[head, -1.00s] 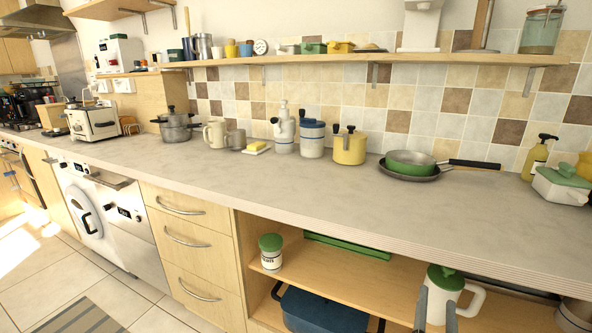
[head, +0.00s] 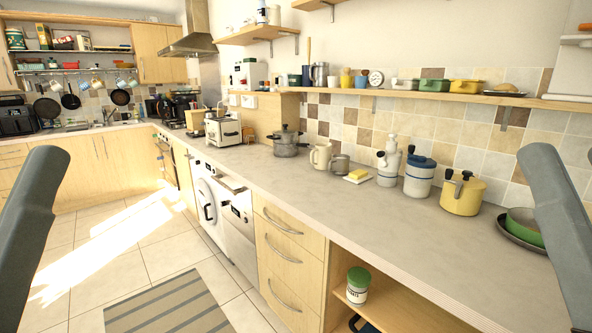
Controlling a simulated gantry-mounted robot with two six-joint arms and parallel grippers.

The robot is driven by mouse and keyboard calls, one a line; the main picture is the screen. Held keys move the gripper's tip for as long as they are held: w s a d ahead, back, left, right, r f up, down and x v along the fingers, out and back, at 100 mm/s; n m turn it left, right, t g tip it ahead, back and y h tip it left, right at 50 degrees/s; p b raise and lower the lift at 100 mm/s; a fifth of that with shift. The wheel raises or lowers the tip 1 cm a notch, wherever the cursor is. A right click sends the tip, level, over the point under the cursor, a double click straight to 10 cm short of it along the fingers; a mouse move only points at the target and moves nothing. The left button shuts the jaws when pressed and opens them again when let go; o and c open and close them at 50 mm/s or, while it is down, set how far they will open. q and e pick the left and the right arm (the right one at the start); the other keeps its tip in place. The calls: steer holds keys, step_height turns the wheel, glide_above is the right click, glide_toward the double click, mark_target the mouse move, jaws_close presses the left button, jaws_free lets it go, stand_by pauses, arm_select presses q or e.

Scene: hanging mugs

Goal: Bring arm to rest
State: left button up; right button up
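A grey link of my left arm (head: 30,225) rises at the left edge of the head view. A grey link of my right arm (head: 562,235) rises at the right edge, in front of the counter. Neither gripper shows, so I cannot see whether they are open or hold anything. Several light mugs (head: 96,83) hang from the rail below the far wall shelf, beside dark pans (head: 70,97).
The long counter (head: 400,222) carries a yellow pot (head: 462,195), a blue-lidded canister (head: 419,176) and a steel pot (head: 287,141). A green-lidded jar (head: 358,285) stands on the open shelf below. The tiled floor (head: 110,245) is largely clear, with a striped rug (head: 170,307).

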step_height(320, 180, up, 28)
steer(key=p, duration=2.5)
steer(key=shift+r, duration=0.2)
